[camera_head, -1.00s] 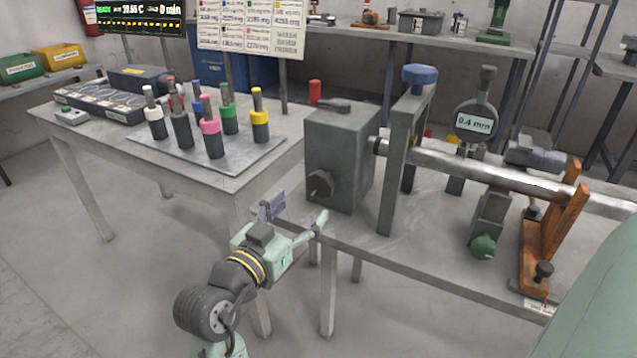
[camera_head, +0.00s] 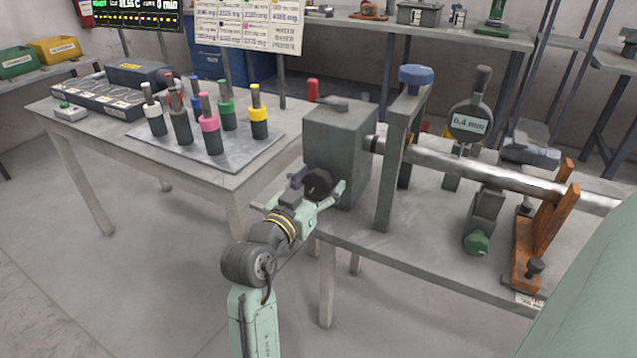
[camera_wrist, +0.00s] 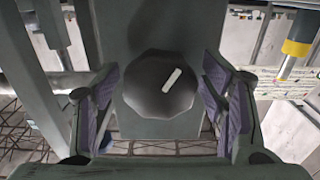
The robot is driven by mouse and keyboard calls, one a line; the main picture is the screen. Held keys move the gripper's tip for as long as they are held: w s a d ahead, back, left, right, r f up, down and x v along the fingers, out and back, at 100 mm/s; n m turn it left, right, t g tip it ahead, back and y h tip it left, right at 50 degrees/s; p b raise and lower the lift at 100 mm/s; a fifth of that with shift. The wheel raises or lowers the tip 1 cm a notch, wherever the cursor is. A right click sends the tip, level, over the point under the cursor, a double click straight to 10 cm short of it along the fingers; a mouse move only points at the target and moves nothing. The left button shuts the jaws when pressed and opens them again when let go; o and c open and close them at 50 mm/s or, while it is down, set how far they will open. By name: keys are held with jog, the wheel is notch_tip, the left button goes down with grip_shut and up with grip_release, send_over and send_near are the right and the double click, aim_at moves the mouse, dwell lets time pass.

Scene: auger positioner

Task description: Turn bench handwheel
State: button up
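The dark faceted bench handwheel (camera_head: 318,184) sits on the front face of the grey gearbox block (camera_head: 345,140). In the wrist view the handwheel (camera_wrist: 160,84) is centred, with a pale mark slanting up to the right of its middle. My gripper (camera_head: 318,186) is at the handwheel in the head view. In the wrist view my gripper (camera_wrist: 162,105) is open, with one purple-padded finger on each side of the wheel. A gap shows between the wheel and each pad.
A shaft (camera_head: 465,167) runs right from the block past a grey upright with a blue knob (camera_head: 416,75), a gauge reading 0.4 mm (camera_head: 469,123) and an orange stand (camera_head: 545,228). Several coloured-collar tools stand on a plate (camera_head: 240,160) on the left table.

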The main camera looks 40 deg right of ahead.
jog(key=c, duration=1)
jog(key=shift+f+b, duration=0.1)
jog(key=shift+b, duration=0.45)
jog(key=m+b, duration=0.2)
jog(key=shift+f+b, duration=0.15)
jog(key=shift+b, duration=0.15)
jog(key=m+b, duration=0.2)
jog(key=b, duration=0.1)
jog(key=shift+m, duration=0.3)
jog(key=shift+w+a+r+m+b, duration=0.1)
jog(key=shift+r+m+b, duration=0.1)
jog(key=shift+m+b, duration=0.35)
jog(key=shift+r, duration=0.1)
jog(key=o, duration=1.2)
